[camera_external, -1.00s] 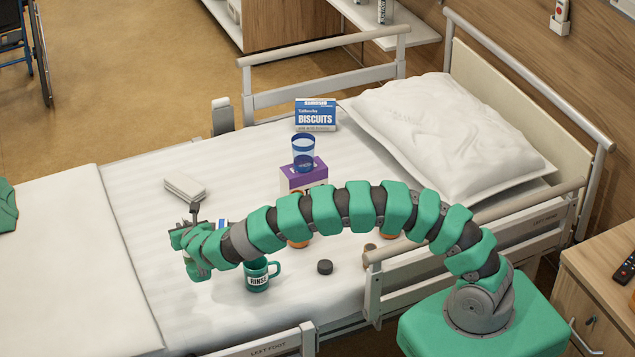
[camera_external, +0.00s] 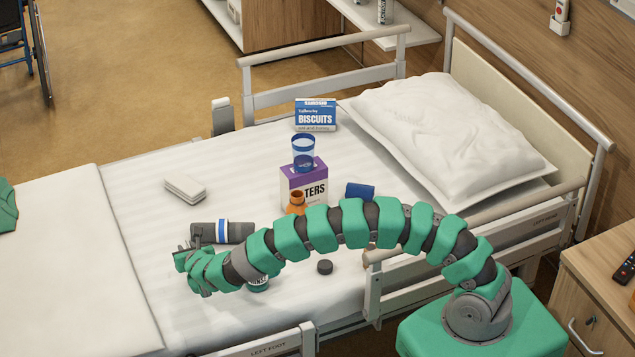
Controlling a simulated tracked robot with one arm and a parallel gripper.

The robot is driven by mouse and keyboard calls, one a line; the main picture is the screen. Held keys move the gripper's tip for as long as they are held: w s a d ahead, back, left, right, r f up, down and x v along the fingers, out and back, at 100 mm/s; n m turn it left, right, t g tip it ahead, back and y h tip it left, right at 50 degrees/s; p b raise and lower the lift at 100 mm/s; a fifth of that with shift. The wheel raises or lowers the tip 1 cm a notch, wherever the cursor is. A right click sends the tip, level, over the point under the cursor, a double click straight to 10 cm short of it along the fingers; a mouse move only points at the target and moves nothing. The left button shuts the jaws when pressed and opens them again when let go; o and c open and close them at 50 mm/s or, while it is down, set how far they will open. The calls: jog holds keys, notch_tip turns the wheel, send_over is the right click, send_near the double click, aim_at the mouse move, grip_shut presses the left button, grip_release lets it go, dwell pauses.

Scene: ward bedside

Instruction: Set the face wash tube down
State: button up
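My gripper (camera_external: 190,268) is at the left end of my green arm, low over the near part of the bed. Its fingers are bunched in this view, and I cannot tell whether they are open or shut. No face wash tube can be clearly made out in or under it. A grey cylinder with a blue and white band (camera_external: 234,232) lies on the sheet just behind my gripper; I cannot tell whether they touch. A small blue item (camera_external: 360,191) lies farther right, beyond my arm.
A green mug (camera_external: 258,287) is mostly hidden by my arm. A black puck (camera_external: 325,267) is nearby. Behind stand an orange bottle (camera_external: 297,203), a purple-white box (camera_external: 315,186), a blue-banded cup (camera_external: 303,154) and a biscuits box (camera_external: 316,116).

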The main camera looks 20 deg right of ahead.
jog(key=shift+o, duration=0.5)
jog(key=shift+s+r, duration=0.15)
jog(key=shift+r, duration=0.05)
jog(key=p+v, duration=0.3)
jog(key=v, duration=0.8)
jog(key=shift+s, duration=0.35)
